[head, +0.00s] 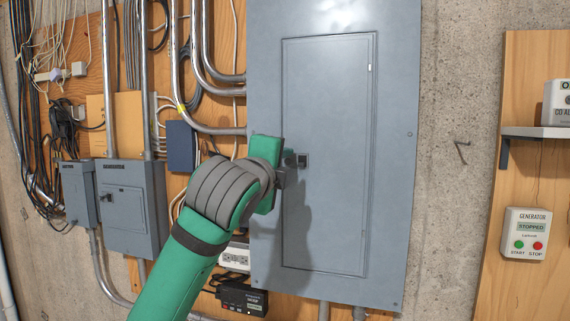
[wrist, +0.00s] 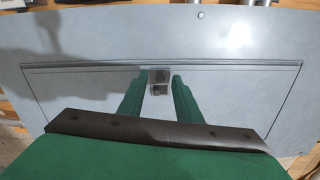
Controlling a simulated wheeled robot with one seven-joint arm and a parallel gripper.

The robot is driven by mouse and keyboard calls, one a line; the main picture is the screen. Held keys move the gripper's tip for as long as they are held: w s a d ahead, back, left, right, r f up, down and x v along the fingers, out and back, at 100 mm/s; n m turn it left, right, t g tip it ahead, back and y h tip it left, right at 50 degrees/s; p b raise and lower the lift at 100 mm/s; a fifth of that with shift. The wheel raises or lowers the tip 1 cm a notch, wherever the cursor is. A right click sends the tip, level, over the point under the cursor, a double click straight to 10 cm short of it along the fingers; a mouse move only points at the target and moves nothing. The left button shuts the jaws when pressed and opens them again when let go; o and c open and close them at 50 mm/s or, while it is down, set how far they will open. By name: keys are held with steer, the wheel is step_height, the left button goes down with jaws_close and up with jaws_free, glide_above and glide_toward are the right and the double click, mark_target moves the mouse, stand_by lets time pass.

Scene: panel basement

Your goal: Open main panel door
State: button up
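The main panel door (head: 335,120) is a tall grey rectangle set in the large grey panel (head: 395,150). Its seam looks closed all round. A small dark latch (head: 303,160) sits near its left edge; the latch also shows in the wrist view (wrist: 160,80), between the two green fingers. My gripper (head: 285,172) is in front of the left edge of the door, close to the latch. In the wrist view my gripper (wrist: 160,85) has its fingers apart, one on each side of the latch. I cannot tell whether the fingers touch it.
Left of the panel are metal conduits (head: 178,60), a blue box (head: 181,147) and grey switch boxes (head: 130,210). A generator control (head: 525,234) and a shelf (head: 540,132) are on the wooden board at right. The concrete wall (head: 455,120) right of the panel is bare.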

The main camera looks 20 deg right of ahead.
steer(key=shift+w+d, duration=0.4)
steer(key=shift+w, duration=0.2)
jaws_close()
steer(key=shift+d, duration=0.2)
